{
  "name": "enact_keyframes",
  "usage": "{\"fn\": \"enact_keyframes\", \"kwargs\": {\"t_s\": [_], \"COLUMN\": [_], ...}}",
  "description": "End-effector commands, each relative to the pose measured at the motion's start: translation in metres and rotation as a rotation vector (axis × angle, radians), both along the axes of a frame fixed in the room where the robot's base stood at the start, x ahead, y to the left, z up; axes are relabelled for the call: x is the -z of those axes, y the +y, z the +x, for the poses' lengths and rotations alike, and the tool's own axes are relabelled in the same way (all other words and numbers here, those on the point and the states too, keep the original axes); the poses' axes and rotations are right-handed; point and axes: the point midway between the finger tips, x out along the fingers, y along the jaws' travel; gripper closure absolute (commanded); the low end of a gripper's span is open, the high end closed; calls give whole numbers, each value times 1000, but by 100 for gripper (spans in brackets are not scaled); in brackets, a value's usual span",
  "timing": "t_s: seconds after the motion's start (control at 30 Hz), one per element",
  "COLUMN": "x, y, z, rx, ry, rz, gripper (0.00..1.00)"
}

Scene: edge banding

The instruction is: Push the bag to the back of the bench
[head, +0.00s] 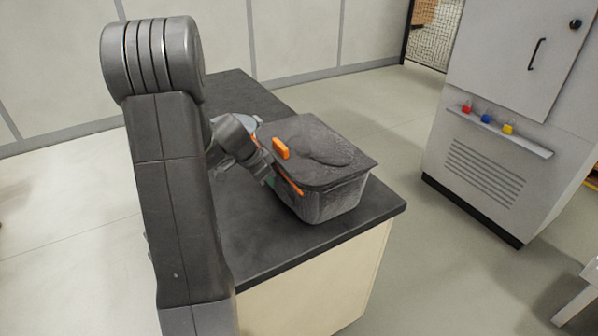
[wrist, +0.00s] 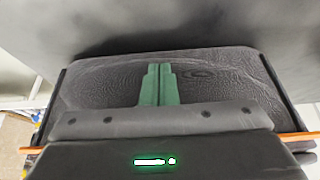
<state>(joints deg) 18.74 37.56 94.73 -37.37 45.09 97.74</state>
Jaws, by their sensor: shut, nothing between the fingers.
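The bag (head: 335,203) is a dark grey, box-like pouch with an orange tab on its top and an orange strip along its near left side. It sits upright on the dark bench top (head: 262,238), close to the right end. My gripper (head: 269,180) is at the left side of the bag, with my arm reaching in from the left. In the wrist view its green fingers (wrist: 160,72) are together, with nothing between them, in front of the bag's dark textured side (wrist: 215,90). I cannot tell whether the fingertips touch the bag. The bag's left side is partly hidden by my wrist.
A pale round item (head: 249,122) lies behind my wrist, partly hidden. The bench top is bare in front of the bag and toward the far left corner. A grey cabinet (head: 505,110) with small coloured items on a ledge stands apart to the right.

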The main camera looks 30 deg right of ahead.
Motion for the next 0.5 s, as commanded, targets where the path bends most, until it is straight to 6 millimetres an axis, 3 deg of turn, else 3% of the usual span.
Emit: {"fn": "enact_keyframes", "kwargs": {"t_s": [0.5], "x": [0], "y": [-43], "z": [0], "rx": [3], "ry": [-1], "rz": [-1], "gripper": [100]}}
